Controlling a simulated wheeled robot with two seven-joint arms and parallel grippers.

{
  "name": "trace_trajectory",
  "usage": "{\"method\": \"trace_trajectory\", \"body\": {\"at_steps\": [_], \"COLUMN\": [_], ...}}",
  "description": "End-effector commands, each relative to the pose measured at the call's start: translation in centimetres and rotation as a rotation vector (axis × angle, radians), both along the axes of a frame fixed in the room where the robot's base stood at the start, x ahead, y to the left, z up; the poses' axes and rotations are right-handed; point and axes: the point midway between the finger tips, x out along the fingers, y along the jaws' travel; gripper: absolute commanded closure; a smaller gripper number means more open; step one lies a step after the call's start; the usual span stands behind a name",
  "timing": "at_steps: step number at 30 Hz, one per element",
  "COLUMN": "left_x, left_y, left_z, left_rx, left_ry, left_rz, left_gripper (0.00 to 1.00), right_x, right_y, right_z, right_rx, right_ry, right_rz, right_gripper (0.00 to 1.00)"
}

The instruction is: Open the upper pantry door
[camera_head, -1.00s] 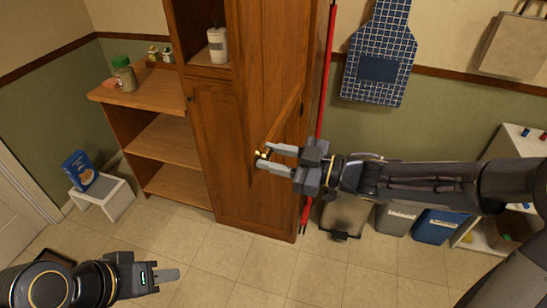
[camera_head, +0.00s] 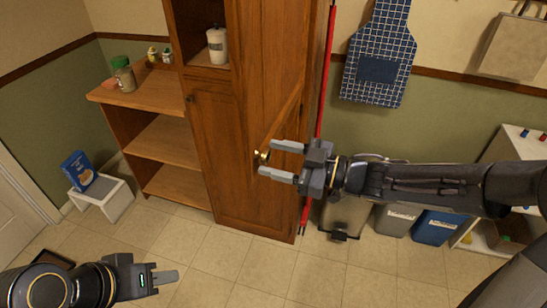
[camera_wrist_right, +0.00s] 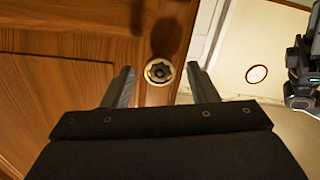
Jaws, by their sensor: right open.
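The tall wooden pantry (camera_head: 215,150) stands in the middle of the head view. Its upper door (camera_head: 262,75) is swung out toward me, and the upper compartment shows a white canister (camera_head: 217,45) inside. The door's brass knob (camera_head: 262,155) is at the door's lower free edge. My right gripper (camera_head: 269,160) is open at the knob. In the right wrist view the knob (camera_wrist_right: 158,71) sits between the two spread fingertips, apart from both. My left gripper (camera_head: 166,277) is low at the left, away from the pantry; its jaw gap cannot be made out.
The pantry's lower door (camera_head: 212,145) is closed. Open shelves (camera_head: 165,135) with jars on top stand to the left. A white stool (camera_head: 103,200) holds a blue box. A red pole (camera_head: 325,70) is right of the pantry, with bins (camera_head: 395,218) beyond. Floor in front is clear.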

Motion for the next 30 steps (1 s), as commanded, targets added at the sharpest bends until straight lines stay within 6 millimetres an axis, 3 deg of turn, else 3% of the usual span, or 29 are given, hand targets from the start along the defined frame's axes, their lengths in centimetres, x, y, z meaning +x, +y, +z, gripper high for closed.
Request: {"method": "trace_trajectory", "body": {"at_steps": [6,12,30], "left_x": [0.0,0.0,0.0], "left_y": [0.0,0.0,0.0], "left_z": [-1.0,-1.4,-1.4], "left_rx": [0.000,0.000,0.000], "left_ry": [0.000,0.000,0.000], "left_rz": [0.000,0.000,0.000], "left_gripper": [0.64,0.64,0.64], "right_x": [-1.2,-2.0,-1.9], "right_y": [-3.8,-6.0,-6.7], "right_z": [-0.2,-0.2,0.1], "right_rx": [-0.002,-0.002,-0.007], "right_ry": [-0.001,0.001,-0.002], "right_rz": [-0.007,-0.004,-0.029], "right_gripper": [0.47,0.47,0.47]}}
